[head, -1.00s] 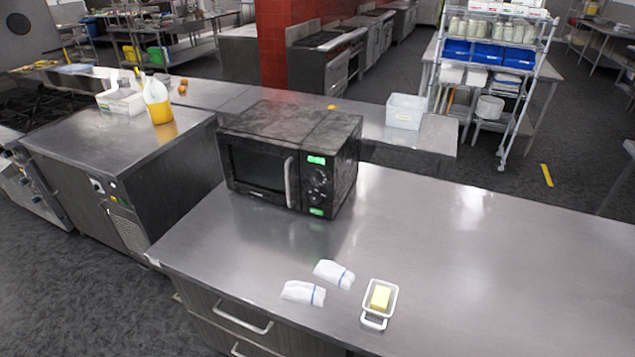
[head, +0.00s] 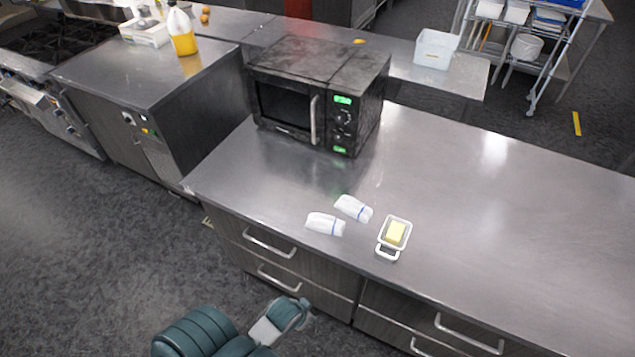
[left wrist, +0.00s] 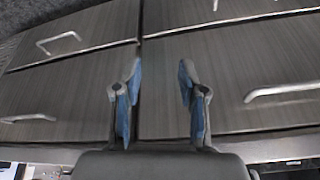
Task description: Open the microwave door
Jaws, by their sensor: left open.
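The black microwave (head: 318,95) stands on the steel counter, its front facing me and its door (head: 284,108) shut. A vertical silver handle (head: 313,120) is at the door's right side, beside a panel with green lights. In the head view, part of my left arm shows low at the bottom, below the counter edge and well away from the microwave. In the left wrist view my left gripper (left wrist: 158,85) is open and empty, its blue-padded fingers apart before the drawer fronts (left wrist: 235,70). My right gripper is not in view.
Two white cloths (head: 326,223) and a white dish with butter (head: 396,233) lie near the front edge of the counter (head: 500,200). Drawer handles (head: 270,242) stick out below it. The counter right of the microwave is clear.

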